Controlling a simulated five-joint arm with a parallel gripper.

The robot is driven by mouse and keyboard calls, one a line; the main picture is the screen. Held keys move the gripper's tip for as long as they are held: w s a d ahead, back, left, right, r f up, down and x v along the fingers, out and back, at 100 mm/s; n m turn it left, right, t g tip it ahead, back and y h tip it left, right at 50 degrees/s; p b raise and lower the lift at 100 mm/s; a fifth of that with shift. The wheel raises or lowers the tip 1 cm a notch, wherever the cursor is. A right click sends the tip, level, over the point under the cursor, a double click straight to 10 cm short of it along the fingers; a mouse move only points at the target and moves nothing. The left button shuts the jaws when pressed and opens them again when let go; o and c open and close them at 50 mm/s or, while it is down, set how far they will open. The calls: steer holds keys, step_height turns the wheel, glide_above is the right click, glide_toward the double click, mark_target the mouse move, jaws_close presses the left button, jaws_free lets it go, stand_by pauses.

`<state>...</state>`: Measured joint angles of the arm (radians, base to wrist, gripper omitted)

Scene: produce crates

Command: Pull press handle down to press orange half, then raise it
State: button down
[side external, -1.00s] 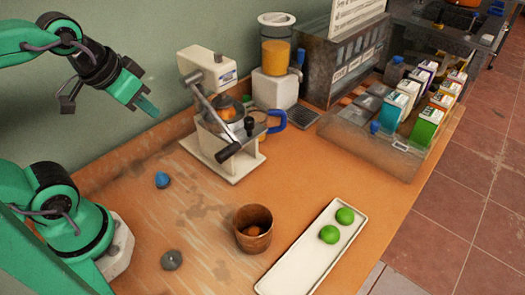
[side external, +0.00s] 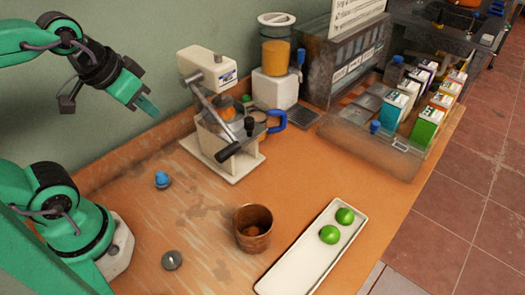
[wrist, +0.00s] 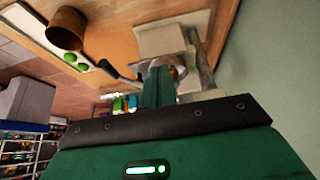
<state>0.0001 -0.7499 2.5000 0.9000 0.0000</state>
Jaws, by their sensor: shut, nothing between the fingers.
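The white press (side external: 208,70) stands on its base near the wall. Its grey lever slopes down to the front and ends in a dark handle grip (side external: 228,152). An orange half (side external: 228,113) sits in the press cup, partly hidden by the lever. My gripper (side external: 148,106) is shut and empty, in the air left of the press and clear of the handle. In the wrist view, the teal fingers of my gripper (wrist: 158,88) are together and cover part of the press (wrist: 163,42). The dark handle grip (wrist: 112,72) shows left of them.
A brown cup (side external: 253,238) stands at front centre, beside a white tray (side external: 285,278) with two limes. A small blue-topped thing (side external: 162,179) and a grey disc (side external: 172,260) lie at left. A juice dispenser (side external: 275,88) and cartons (side external: 425,125) stand behind and right.

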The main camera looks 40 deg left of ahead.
steer(key=c, duration=1.5)
jaws_free()
steer(key=shift+o, duration=1.1)
steer(key=shift+w+d+r, duration=0.1)
steer(key=shift+w+d, duration=0.05)
steer(key=shift+w, duration=0.05)
steer(key=g, duration=0.6)
glide_above(228, 148)
steer(key=shift+s, duration=0.2)
steer(key=shift+w+d+f, duration=0.2)
steer(key=shift+d+f, duration=0.05)
steer(key=shift+d, duration=0.2)
steer(key=shift+a+f, duration=0.2)
steer(key=shift+f, duration=1.75)
steer(key=shift+a+f, duration=0.15)
steer(key=shift+f, duration=1.8)
